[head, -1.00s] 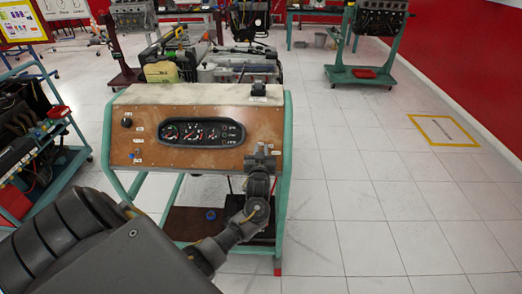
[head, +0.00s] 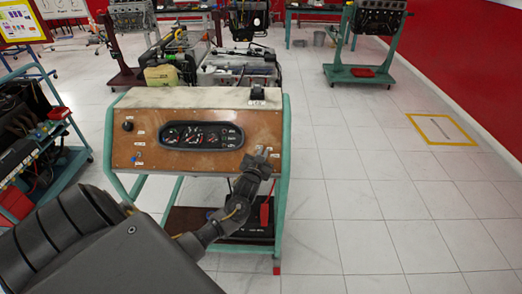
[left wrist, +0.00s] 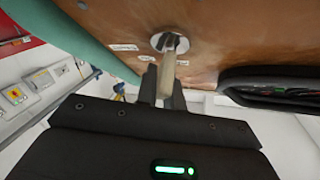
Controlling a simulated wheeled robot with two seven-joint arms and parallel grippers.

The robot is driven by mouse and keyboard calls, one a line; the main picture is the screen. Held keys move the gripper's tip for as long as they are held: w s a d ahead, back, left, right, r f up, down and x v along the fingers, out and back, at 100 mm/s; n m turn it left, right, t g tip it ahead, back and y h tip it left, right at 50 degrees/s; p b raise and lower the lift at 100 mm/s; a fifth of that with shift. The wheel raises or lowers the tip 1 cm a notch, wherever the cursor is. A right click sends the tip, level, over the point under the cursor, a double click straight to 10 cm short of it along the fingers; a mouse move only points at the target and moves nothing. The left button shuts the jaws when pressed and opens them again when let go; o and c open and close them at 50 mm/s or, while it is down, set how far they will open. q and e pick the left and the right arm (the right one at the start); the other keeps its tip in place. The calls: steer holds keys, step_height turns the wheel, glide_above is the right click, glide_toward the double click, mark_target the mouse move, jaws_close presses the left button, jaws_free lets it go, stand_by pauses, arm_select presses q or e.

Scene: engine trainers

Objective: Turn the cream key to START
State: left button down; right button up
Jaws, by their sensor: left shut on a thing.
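The cream key (left wrist: 167,77) stands in a round metal lock (left wrist: 170,43) on the brown panel (left wrist: 210,25) in the left wrist view. My left gripper (left wrist: 163,88) is shut on the key, with one finger on each side of it. In the head view my left gripper (head: 262,160) is at the right end of the dashboard panel (head: 190,165) and hides the key and most of the lock. Small white labels sit around the lock, too small to read, so I cannot tell which position the key points to. My right gripper is not in view.
An instrument cluster (head: 202,136) sits in the panel. A blue switch (head: 136,160) and a black knob (head: 127,126) are at its left end. A green stand (head: 285,190) holds the panel. A red piece (head: 264,212) hangs below the gripper.

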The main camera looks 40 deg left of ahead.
arm_select(q)
steer(key=m+h+p, duration=0.1)
steer(key=m, duration=0.1)
steer(key=m+h+p, duration=0.1)
steer(key=m+h, duration=0.1)
steer(key=d+m+h+p, duration=0.1)
steer(key=m+h, duration=0.1)
steer(key=m, duration=0.1)
steer(key=shift+w, duration=0.1)
steer(key=shift+d+f+m+g+h+p, duration=0.15)
steer(key=shift+m+g+h+p, duration=0.3)
steer(key=shift+m, duration=0.4)
steer(key=shift+d+f+m+g+h+p, duration=0.1)
steer(key=shift+f+m+g+h, duration=0.1)
steer(key=shift+m+h, duration=0.5)
steer(key=shift+d+f+m+g+h+p, duration=0.15)
steer(key=shift+m+g+h+p, duration=0.2)
steer(key=shift+m, duration=0.6)
steer(key=c, duration=1.5)
jaws_free()
steer(key=shift+b+v, duration=1.05)
steer(key=shift+v, duration=4.4)
